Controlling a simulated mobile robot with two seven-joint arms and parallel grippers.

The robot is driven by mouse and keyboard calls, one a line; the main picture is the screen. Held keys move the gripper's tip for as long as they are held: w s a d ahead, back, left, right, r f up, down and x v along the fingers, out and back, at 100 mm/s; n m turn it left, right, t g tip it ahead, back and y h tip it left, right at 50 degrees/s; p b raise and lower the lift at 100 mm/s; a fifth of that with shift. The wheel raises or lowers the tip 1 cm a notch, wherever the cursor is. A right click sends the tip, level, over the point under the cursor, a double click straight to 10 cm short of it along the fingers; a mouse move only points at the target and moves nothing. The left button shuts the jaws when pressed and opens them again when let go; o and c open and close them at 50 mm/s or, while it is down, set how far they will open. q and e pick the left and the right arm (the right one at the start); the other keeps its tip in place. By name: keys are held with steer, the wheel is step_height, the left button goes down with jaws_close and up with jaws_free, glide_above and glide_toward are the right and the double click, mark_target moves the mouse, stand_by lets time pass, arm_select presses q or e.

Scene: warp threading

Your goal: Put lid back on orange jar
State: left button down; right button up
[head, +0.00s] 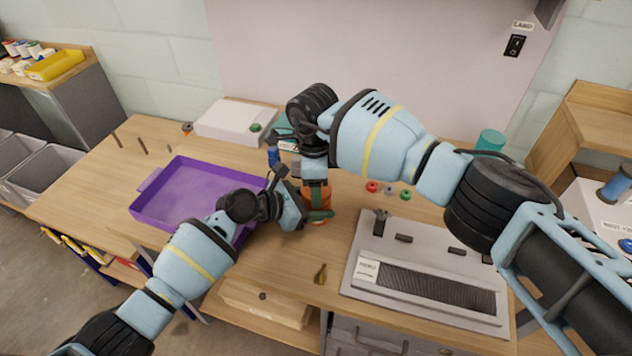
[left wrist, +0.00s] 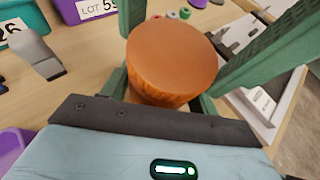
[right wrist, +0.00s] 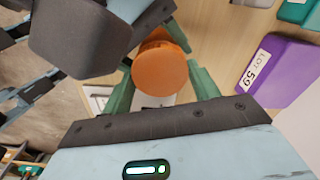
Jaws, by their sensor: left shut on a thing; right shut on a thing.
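The orange jar (head: 318,199) stands on the table between my two grippers, largely covered by them in the head view. My left gripper (head: 318,215) comes in low from the left and is shut on the jar. My right gripper (head: 316,188) reaches down from above and is shut on the orange lid. The lid's flat round face shows between green fingers in the right wrist view (right wrist: 160,71), with more orange of the jar (right wrist: 165,40) behind it. A flat orange top (left wrist: 170,52) fills the left wrist view. I cannot tell whether the lid is seated.
A purple tray (head: 150,212) lies left of the jar. A grey loom-like device (head: 352,268) stands at the right. Small coloured pieces (head: 389,190) lie behind it, and a small brass-coloured item (head: 320,273) near the front edge. A white box (head: 232,118) stands at the back.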

steer(key=m, duration=0.3)
steer(key=o, duration=1.1)
steer(key=shift+s+a+r, duration=0.1)
steer(key=shift+r, duration=2.2)
steer(key=shift+c, duration=0.5)
